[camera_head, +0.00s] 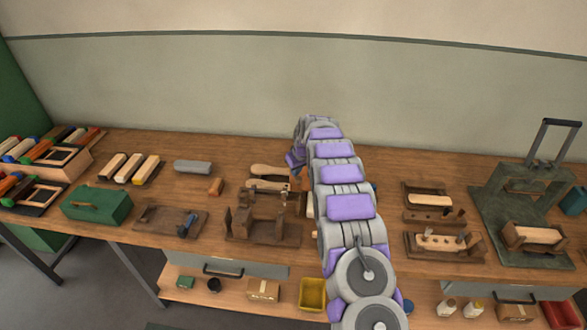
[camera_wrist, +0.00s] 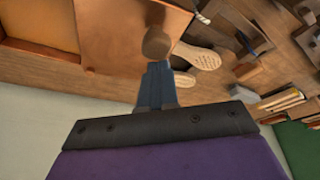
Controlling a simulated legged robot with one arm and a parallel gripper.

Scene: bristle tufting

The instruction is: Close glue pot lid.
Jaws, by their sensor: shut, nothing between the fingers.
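My gripper (camera_wrist: 159,70) is shut and empty in the wrist view, its fingertips close together. A round brown wooden knob (camera_wrist: 157,42) lies just beyond the tips; I cannot tell whether they touch it. The knob lies against an orange-brown copper-coloured panel (camera_wrist: 118,32), which looks like the glue pot's lid. Its angle is hard to judge, and an open-looking boxy part (camera_wrist: 42,22) shows to its left. In the head view my arm hides most of the pot and the gripper's tips.
Two pale brush blanks (camera_wrist: 197,56) with drilled holes lie close to the knob. A wooden jig (camera_head: 262,222) stands left of my arm on the bench. A green press (camera_head: 520,200) stands at the right. The wall runs close behind the bench.

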